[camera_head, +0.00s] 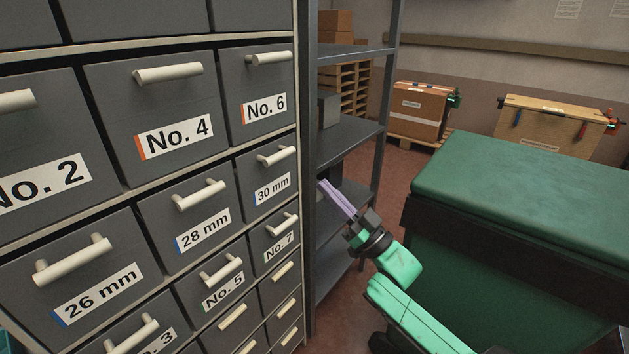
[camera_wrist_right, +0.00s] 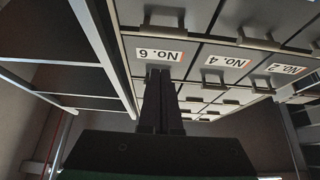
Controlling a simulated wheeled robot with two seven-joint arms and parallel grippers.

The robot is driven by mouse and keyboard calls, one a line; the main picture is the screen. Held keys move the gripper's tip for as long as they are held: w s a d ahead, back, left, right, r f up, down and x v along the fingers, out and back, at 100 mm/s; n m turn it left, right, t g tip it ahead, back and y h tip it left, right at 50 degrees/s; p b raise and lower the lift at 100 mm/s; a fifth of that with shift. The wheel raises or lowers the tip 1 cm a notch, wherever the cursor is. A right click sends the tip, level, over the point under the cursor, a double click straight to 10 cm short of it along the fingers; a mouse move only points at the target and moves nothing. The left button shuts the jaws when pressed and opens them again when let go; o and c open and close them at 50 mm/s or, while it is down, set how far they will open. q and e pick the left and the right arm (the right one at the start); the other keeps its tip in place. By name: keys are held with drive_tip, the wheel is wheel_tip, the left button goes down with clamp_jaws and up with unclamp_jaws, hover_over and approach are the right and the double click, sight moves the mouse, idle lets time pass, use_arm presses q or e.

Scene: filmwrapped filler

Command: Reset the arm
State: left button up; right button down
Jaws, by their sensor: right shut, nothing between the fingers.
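My right gripper (camera_head: 336,197) shows in the head view just right of the drawer cabinet, in front of the grey shelf rack. Its two purple fingers lie together, shut and empty, pointing up and left. In the right wrist view the gripper (camera_wrist_right: 160,88) appears dark, with its fingers together in front of the cabinet, which looks upside down there. The green right arm (camera_head: 408,310) reaches in from the lower right. I do not see my left gripper in either view.
A grey drawer cabinet (camera_head: 112,190) with labelled drawers and pale handles fills the left. The grey shelf rack (camera_head: 357,135) stands beside it. A cardboard box (camera_head: 416,108) and a tan box (camera_head: 550,125) are behind.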

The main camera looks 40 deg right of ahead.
drive_tip(key=s+d+f+m+g+h, duration=0.25)
drive_tip(key=f+g+h, duration=0.2)
drive_tip(key=f, duration=1.55)
drive_tip(key=s+d+f+m+g+h, duration=0.25)
drive_tip(key=f+g+h, duration=0.2)
drive_tip(key=f, duration=1.55)
drive_tip(key=s+a+f+n+g+y, duration=0.1)
drive_tip(key=s+a+f+g, duration=0.35)
drive_tip(key=s+f, duration=0.6)
drive_tip(key=s+a+f+n+g+y, duration=0.15)
drive_tip(key=s+a+f+g, duration=0.3)
drive_tip(key=s+f, duration=0.65)
drive_tip(key=s+a+f+n+g, duration=0.1)
drive_tip(key=s+a+f+g, duration=0.1)
drive_tip(key=s, duration=0.3)
drive_tip(key=s+a+f+g, duration=0.1)
drive_tip(key=s+f+g, duration=0.1)
drive_tip(key=s, duration=0.3)
drive_tip(key=shift+a+f+n+h, duration=0.35)
drive_tip(key=shift+a+f, duration=0.05)
drive_tip(key=shift+f, duration=0.2)
